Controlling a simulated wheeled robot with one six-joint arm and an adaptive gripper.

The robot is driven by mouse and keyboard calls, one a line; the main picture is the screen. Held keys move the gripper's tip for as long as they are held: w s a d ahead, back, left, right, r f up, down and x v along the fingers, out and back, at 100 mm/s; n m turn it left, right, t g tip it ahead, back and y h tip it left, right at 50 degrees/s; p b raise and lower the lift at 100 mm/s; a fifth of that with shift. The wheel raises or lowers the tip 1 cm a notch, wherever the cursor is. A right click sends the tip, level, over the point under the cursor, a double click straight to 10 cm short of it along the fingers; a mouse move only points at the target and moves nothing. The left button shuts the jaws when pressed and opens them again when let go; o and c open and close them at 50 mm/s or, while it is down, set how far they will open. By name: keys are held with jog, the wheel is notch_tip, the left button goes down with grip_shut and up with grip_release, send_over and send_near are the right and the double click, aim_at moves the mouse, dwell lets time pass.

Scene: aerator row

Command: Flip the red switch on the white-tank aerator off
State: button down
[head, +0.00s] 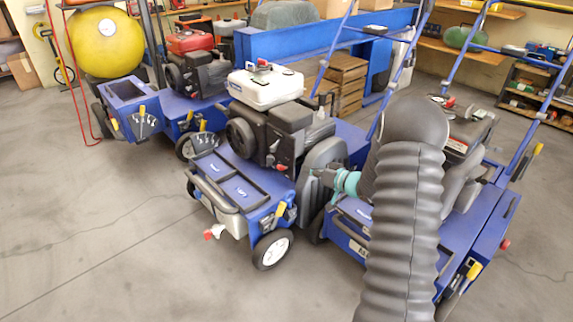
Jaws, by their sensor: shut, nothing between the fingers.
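The white-tank aerator (240,192) stands in the middle, a blue machine with a black engine and a white fuel tank (265,87) on top. A small red spot (282,168) shows low on the engine's side; it may be the red switch, but it is too small to tell its position. My arm comes up from the lower right, its dark ribbed sleeve and teal wrist in front. My gripper (316,174) is shut and empty beside the engine's right side, to the right of the red spot. Its fingertips are hard to make out against the dark parts; contact cannot be told.
A red-tank aerator (188,43) stands behind left. Another blue aerator (480,225) stands close on the right, partly behind my arm. A red-and-white knob (213,232) sticks out at the white-tank machine's front. Wooden crates (345,82) stand behind. The floor at front left is clear.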

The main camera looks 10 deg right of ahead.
aim_at(287, 164)
jog(key=x, duration=1)
jog(key=shift+d+b, duration=0.15)
jog(key=shift+b, duration=0.2)
jog(key=shift+f, duration=0.1)
